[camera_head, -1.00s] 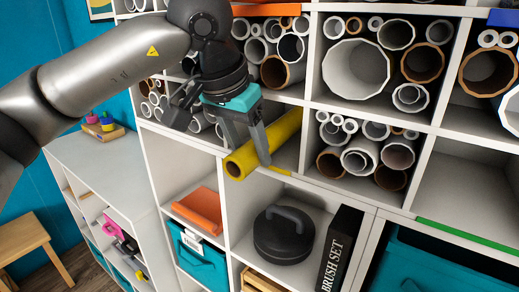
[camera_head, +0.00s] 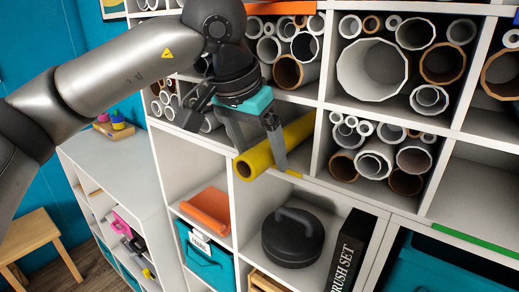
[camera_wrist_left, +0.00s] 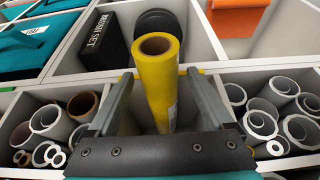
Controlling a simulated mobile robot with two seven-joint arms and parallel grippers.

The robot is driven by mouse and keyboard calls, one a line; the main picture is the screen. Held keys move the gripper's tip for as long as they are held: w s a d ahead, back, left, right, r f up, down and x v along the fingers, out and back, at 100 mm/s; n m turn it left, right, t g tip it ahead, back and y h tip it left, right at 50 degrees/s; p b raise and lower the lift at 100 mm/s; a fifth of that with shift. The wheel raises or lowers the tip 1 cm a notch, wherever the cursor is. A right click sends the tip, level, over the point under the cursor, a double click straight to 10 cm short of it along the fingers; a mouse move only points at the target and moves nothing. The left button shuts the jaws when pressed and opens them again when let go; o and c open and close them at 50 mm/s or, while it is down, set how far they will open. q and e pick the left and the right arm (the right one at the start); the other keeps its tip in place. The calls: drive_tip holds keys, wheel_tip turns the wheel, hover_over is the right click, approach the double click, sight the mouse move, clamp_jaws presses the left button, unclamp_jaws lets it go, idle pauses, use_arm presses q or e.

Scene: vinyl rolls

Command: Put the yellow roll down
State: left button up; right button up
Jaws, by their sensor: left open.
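The yellow roll (camera_head: 289,141) lies in a shelf compartment, with its near end sticking out past the front edge. The roll (camera_wrist_left: 158,82) also shows in the left wrist view, between the two fingers. My left gripper (camera_head: 261,168) is open around the roll, one finger on each side. In the left wrist view both fingers (camera_wrist_left: 158,85) stand apart from the roll, with a gap on each side. The far end of the roll is inside the compartment. My right gripper is not in view.
Neighbouring compartments hold several white and brown rolls (camera_head: 374,70). A wooden stool (camera_head: 30,238) stands at lower left.

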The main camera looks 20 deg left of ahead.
use_arm(q)
drive_tip(key=shift+r, duration=0.45)
drive_tip(key=v, duration=1.1)
drive_tip(key=shift+r+p, duration=0.3)
drive_tip(key=shift+p, duration=0.1)
drive_tip(key=shift+s, duration=0.15)
